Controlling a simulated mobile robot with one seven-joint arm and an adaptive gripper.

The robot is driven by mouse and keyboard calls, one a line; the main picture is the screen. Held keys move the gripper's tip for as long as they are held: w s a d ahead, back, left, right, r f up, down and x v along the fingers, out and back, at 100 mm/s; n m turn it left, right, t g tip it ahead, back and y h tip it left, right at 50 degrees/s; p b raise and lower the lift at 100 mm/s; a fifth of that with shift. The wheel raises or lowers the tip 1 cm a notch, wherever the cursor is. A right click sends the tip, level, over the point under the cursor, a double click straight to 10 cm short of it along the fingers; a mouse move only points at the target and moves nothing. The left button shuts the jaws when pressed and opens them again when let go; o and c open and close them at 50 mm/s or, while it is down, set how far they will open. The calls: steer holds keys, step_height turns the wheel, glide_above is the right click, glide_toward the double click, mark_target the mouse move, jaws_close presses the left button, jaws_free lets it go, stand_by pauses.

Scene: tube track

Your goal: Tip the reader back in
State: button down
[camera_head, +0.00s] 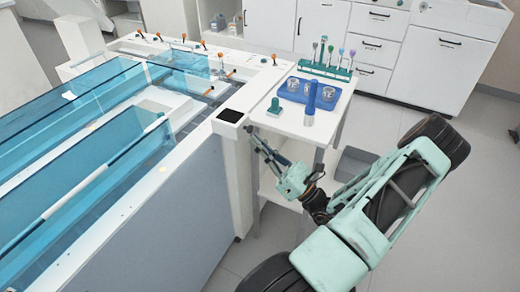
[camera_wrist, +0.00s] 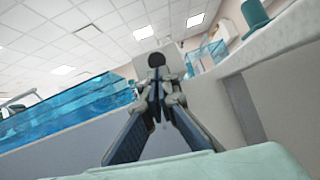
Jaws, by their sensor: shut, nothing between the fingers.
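The reader appears to be the small white box with a black square top (camera_head: 230,116), at the near right corner of the white track frame. In the wrist view a pale block with a dark round spot (camera_wrist: 157,60) stands straight beyond my fingertips, probably the same box. My gripper (camera_head: 252,131) is shut and empty, its fingertips just right of the box in the head view. In the wrist view my gripper (camera_wrist: 157,80) points up toward the block. I cannot tell whether the fingertips touch it. The fingers hide the block's lower part.
Blue transparent track panels (camera_head: 90,135) fill the left. A white side table (camera_head: 292,128) behind my gripper holds a blue tray (camera_head: 307,95) with metal cups, a blue cylinder (camera_head: 311,98), a green stopper (camera_head: 274,107) and a green tool rack (camera_head: 325,70). Open floor lies right.

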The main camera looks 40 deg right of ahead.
steer(key=shift+r, duration=0.15)
steer(key=shift+r+g+p, duration=0.3)
steer(key=shift+g+p, duration=0.1)
steer(key=shift+p, duration=0.65)
